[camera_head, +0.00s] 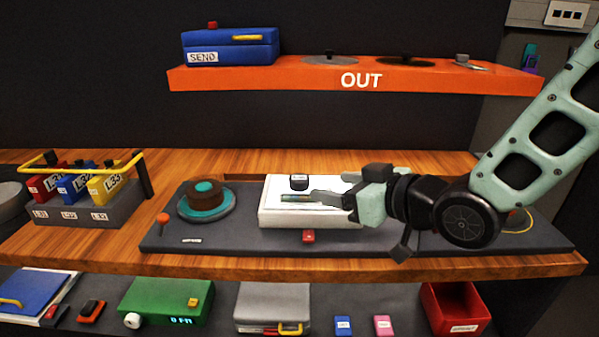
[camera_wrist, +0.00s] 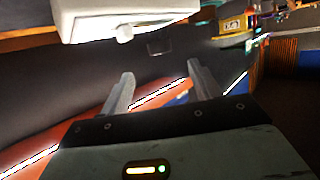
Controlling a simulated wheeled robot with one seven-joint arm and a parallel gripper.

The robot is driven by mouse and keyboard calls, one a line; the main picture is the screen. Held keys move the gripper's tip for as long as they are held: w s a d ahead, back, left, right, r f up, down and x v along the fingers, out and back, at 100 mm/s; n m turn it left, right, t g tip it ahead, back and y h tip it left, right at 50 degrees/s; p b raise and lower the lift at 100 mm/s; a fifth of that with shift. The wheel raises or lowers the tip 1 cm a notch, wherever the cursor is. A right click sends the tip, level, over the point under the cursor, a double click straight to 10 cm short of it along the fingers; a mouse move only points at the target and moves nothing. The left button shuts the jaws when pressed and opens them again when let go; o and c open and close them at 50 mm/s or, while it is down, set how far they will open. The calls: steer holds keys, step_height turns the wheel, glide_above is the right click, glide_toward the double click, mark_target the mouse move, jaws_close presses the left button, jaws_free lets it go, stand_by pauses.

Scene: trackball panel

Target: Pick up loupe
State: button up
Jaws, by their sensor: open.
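My gripper (camera_head: 328,190) is over the white box (camera_head: 270,213) on the dark mat, pointing left. In the wrist view the two fingers of my gripper (camera_wrist: 160,70) are apart with nothing between them. A small black round piece with a pale label (camera_head: 299,182), possibly the loupe, sits on the white box just left of the fingers. I cannot tell for sure that it is the loupe. The white box also shows at the top of the wrist view (camera_wrist: 90,18), with a small white knob on its side. My gripper hides the right part of the box.
A brown and teal round piece (camera_head: 205,193) stands left of the white box. A rack of labelled blocks (camera_head: 85,213) is at the left. An orange shelf marked OUT (camera_head: 420,82) runs above, carrying a blue SEND box (camera_head: 230,48). A lower shelf holds several items.

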mark_target(293, 179)
steer(key=p+x, duration=0.2)
steer(key=x, duration=0.5)
steer(key=shift+p+x, duration=1)
steer(key=shift+x, duration=1.65)
steer(key=shift+c, duration=0.3)
steer(key=c, duration=1.1)
